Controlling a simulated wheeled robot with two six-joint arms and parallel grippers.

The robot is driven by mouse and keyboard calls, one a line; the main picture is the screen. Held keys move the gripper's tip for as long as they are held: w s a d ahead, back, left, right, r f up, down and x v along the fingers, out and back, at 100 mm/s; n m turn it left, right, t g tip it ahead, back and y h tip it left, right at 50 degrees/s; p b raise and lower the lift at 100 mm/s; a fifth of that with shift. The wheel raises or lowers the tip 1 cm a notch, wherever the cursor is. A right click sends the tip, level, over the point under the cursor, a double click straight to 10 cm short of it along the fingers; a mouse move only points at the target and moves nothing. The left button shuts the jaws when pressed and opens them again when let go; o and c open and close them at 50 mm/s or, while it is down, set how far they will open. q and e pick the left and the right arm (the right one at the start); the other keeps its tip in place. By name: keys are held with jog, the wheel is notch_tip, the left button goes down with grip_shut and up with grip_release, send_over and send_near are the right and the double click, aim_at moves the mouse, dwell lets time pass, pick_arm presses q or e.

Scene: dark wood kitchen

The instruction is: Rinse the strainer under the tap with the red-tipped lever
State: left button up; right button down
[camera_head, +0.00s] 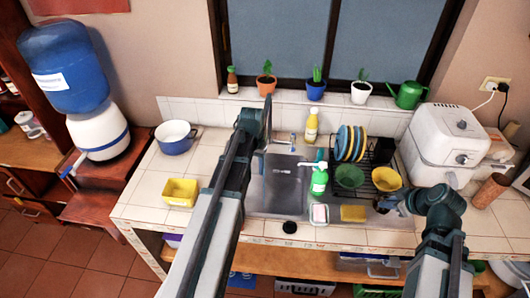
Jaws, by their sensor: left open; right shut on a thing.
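A yellow bowl-shaped thing (386,179), which looks to be the strainer, is at the front right of the dish rack. My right gripper (386,204) is shut at its near side; the exact grip is too small to make out. A metal tap (268,139) stands behind the sink (283,186), partly hidden by my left arm. I cannot make out a red tip on its lever. My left gripper (266,112) is open and empty, raised in front of the back wall near the tap.
A green soap bottle (319,180) stands at the sink's right edge. A black dish rack (372,160) holds plates and a green bowl (349,176). A sponge (353,213) and a small dish (319,214) lie at the front. A white appliance (438,145) stands right. Counter left is mostly free.

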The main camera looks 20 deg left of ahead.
aim_at(380, 209)
notch_tip(380, 209, down, 3)
jog(key=b, duration=0.3)
jog(key=shift+f, duration=0.2)
pick_arm(q)
jog(key=s+d+f+m+b, duration=0.2)
jog(key=s+d+f+b, duration=0.2)
jog(key=s+d+f, duration=0.2)
jog(key=s+d+f+m+y+b, duration=0.1)
jog(key=s+d+f+b, duration=0.4)
jog(key=s+d, duration=0.6)
jog(key=d+f, duration=0.1)
jog(key=d, duration=0.3)
jog(key=shift+d+f+m+g, duration=0.2)
jog(key=shift+f+m+g, duration=0.1)
jog(key=shift+m, duration=0.1)
pick_arm(e)
notch_tip(380, 209, down, 9)
jog(key=shift+f, duration=0.15)
